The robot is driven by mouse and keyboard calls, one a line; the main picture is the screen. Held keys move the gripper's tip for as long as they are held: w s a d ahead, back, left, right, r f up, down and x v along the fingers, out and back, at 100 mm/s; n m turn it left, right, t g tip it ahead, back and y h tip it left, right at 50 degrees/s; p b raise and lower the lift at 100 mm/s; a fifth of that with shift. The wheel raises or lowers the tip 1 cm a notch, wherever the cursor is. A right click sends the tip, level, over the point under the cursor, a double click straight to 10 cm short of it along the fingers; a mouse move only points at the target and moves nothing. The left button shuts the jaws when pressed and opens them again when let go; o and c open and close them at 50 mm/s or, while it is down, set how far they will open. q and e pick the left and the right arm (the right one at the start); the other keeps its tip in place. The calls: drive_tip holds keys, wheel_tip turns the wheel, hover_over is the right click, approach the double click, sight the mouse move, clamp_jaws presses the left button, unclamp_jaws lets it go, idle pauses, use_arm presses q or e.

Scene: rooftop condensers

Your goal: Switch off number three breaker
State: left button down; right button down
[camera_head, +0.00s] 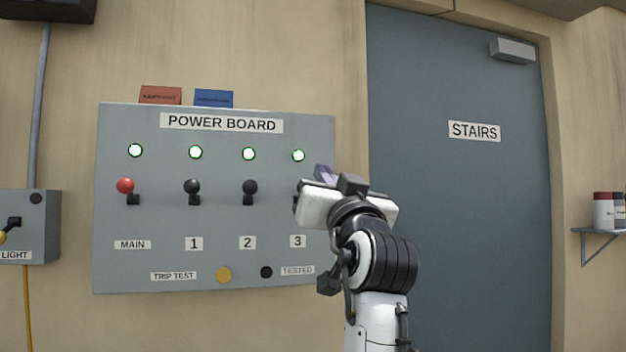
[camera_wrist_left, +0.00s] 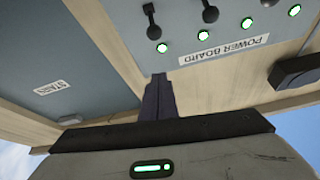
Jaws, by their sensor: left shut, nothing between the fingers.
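The grey power board (camera_head: 150,220) hangs on the wall at the left of the head view. The number 3 label (camera_head: 298,241) is at its right end, under a lit green lamp (camera_head: 298,155). The number three breaker lever is mostly hidden behind my left gripper (camera_head: 324,173) there. In the left wrist view, which is upside down, its black knob (camera_wrist_left: 154,32) shows on the lamp side, raised like its neighbours, with its lamp (camera_wrist_left: 162,47) lit. My left gripper (camera_wrist_left: 159,76) is shut and empty, its tips beside the lamp end of the board. Contact cannot be told. My right gripper is not in view.
Black levers 1 (camera_head: 193,187) and 2 (camera_head: 250,187) and the red main lever (camera_head: 125,186) are up, lamps lit. Red (camera_head: 160,96) and blue (camera_head: 213,98) blocks sit on the board's top. A stairs door (camera_head: 470,220) is right; a light switch box (camera_head: 35,230) is left.

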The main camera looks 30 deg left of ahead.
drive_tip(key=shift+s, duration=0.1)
